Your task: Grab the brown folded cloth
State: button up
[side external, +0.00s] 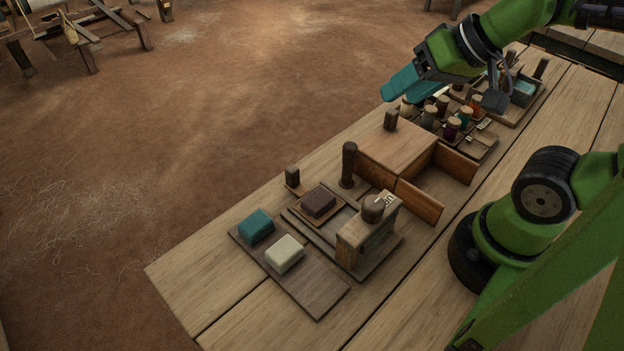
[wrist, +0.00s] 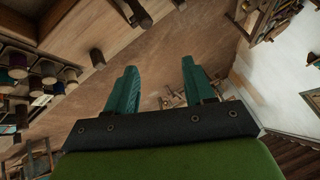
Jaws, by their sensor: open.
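The brown folded cloth (side external: 319,202) is a small dark brown block-shaped bundle. It lies on a small wooden plate in a wooden tray (side external: 354,265), near the middle of the bench in the side view. My gripper (side external: 392,91) has teal fingers and is up at the right of that view, above the spools and well away from the cloth. In the wrist view my gripper (wrist: 158,85) shows two teal fingers spread apart with nothing between them. I cannot make out the brown cloth in the wrist view.
A teal cloth (side external: 256,225) and a cream cloth (side external: 284,253) lie on a dark board left of the tray. A dark post (side external: 348,164) and a wooden block with a knob (side external: 369,235) stand close to the brown cloth. A wooden box (side external: 399,150) and several thread spools (side external: 451,128) stand further right.

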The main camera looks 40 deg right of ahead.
dwell(0.4)
jog(key=o, duration=0.8)
jog(key=shift+c, duration=0.2)
jog(key=n+g+h, duration=0.2)
jog(key=n+g, duration=0.2)
jog(key=g, duration=0.3)
send_over(314, 195)
jog(key=f, duration=1.7)
jog(key=shift+w, duration=0.2)
jog(key=shift+s+f, duration=0.15)
jog(key=shift+f, duration=1.15)
jog(key=shift+s+f, duration=0.1)
jog(key=shift+f, duration=1.15)
